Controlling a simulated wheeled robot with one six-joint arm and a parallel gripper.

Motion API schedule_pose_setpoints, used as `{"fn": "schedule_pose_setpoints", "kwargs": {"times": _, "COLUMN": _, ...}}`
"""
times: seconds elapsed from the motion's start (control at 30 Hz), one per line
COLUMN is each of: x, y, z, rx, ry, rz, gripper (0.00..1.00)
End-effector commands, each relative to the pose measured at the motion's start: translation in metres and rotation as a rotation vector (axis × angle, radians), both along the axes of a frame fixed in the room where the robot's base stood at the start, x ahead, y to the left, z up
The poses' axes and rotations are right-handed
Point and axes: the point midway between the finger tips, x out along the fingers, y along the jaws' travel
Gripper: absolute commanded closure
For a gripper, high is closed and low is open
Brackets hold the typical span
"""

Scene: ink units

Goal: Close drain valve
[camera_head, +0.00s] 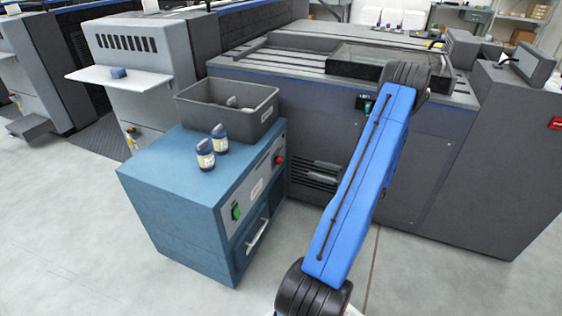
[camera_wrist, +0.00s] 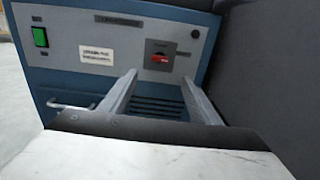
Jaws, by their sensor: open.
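A red rotary handle (camera_wrist: 160,59) sits on a dark square plate on the grey front panel of a blue cabinet (camera_wrist: 62,100). It is the only valve-like part I see, and its labels are too blurred to read. The handle lies roughly horizontal in the wrist view. It also shows as a small red knob (camera_head: 279,160) in the head view. My gripper (camera_wrist: 159,79) is open and empty, its two fingers pointing at the panel, with the handle framed between and just above the fingertips. The fingers appear apart from it. I cannot make out the gripper in the head view.
A green switch (camera_wrist: 40,37) and a white label (camera_wrist: 97,55) are on the same panel. A grey bin (camera_head: 228,110) and two bottles (camera_head: 206,155) stand on the cabinet. A large dark machine (camera_head: 450,170) stands close on the right. Floor at left is clear.

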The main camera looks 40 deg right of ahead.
Motion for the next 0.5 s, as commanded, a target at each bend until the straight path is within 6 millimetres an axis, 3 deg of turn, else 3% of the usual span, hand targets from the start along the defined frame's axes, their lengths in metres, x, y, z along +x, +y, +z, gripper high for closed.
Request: {"fn": "schedule_pose_setpoints", "kwargs": {"times": 0.5, "x": 0.081, "y": 0.035, "z": 0.0, "rx": 0.0, "ry": 0.001, "rz": 0.005, "gripper": 0.43}}
